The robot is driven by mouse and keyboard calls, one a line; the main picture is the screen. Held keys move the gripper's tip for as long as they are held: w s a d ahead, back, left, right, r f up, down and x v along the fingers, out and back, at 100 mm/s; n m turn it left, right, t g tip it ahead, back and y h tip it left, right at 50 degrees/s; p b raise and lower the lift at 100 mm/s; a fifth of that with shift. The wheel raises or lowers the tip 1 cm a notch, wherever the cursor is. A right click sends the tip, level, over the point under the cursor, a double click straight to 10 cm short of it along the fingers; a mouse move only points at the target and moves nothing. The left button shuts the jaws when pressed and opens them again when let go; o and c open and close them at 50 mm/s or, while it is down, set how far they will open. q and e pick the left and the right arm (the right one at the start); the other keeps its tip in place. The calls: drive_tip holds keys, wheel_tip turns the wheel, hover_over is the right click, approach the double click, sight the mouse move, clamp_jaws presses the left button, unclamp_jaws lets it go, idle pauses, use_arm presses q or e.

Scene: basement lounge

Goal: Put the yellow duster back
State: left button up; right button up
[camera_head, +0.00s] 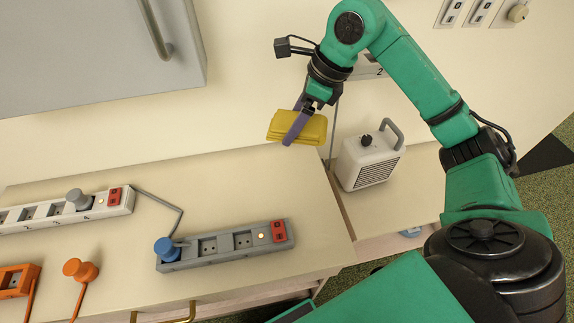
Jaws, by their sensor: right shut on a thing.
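The yellow duster (282,127) is a folded yellow cloth, held in the air above the back right part of the counter. My right gripper (297,125) is shut on it, with a purple finger across its front. The duster looks apart from the counter below it. My right arm reaches in from the right side of the picture. My left gripper does not show.
A grey power strip (215,252) with a blue plug (166,249) lies on the counter (230,185). A white strip (45,215) lies left, with an orange plug (80,269) nearer. A small white heater (368,160) stands right. A grey cabinet (90,50) hangs upper left.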

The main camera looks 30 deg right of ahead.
hover_over(289, 180)
drive_tip(key=s+d, duration=0.1)
drive_tip(key=s, duration=0.1)
wheel_tip(289, 180, down, 6)
drive_tip(key=f, duration=0.3)
drive_tip(key=f+p, duration=0.1)
drive_tip(key=f, duration=0.3)
drive_tip(key=w+f+p, duration=0.1)
drive_tip(key=f, duration=0.2)
drive_tip(key=shift+f, duration=0.15)
drive_tip(key=shift+w+d+f, duration=0.1)
drive_tip(key=shift+f, duration=0.2)
drive_tip(key=shift+f+b, duration=0.2)
drive_tip(key=shift+b, duration=0.1)
drive_tip(key=o, duration=1)
drive_tip(key=shift+r, duration=0.15)
drive_tip(key=shift+c, duration=0.2)
drive_tip(key=shift+r, duration=0.15)
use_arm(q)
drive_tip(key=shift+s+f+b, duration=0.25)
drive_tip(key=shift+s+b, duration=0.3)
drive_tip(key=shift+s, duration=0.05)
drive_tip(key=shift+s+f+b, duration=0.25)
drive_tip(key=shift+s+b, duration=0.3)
use_arm(e)
drive_tip(key=v, duration=1.2)
